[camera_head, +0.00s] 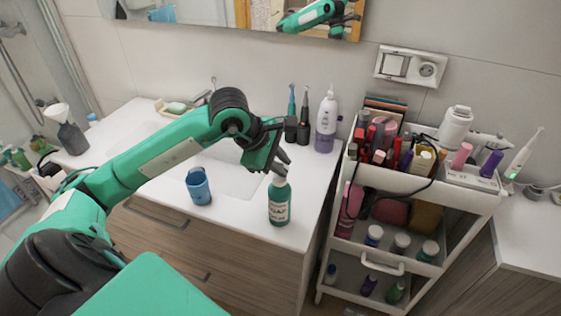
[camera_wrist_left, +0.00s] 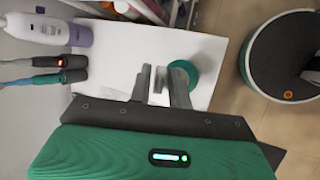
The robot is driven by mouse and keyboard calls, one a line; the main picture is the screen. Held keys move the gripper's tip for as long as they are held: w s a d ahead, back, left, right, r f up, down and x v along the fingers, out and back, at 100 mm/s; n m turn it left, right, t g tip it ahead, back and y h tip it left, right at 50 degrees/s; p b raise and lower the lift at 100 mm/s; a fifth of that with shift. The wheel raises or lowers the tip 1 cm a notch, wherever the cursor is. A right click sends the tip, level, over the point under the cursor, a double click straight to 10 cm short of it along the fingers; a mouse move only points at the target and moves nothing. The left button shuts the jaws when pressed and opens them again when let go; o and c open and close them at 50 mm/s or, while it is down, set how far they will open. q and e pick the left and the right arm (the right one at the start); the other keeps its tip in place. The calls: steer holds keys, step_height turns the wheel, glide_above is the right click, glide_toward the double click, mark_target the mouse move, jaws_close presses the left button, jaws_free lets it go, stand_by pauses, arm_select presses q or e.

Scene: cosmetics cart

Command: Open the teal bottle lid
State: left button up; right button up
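The teal bottle (camera_head: 279,204) stands upright near the front of the white counter, with a light label. Its greyish lid (camera_head: 280,174) shows just under my left gripper (camera_head: 281,163). In the left wrist view the bottle (camera_wrist_left: 207,65) is seen from above as a teal round shape, partly hidden behind one finger. My left gripper (camera_wrist_left: 159,76) has its fingers apart there, with the bottle mostly to the right of the gap. Whether a finger touches the lid I cannot tell. My right gripper is not in view.
A purple-white pump bottle (camera_head: 327,122) and toothbrushes (camera_head: 304,124) stand behind. A loaded white cart (camera_head: 405,187) is close on the right. The counter in front of the cup is clear.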

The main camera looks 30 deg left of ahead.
arm_select(q)
jaws_close()
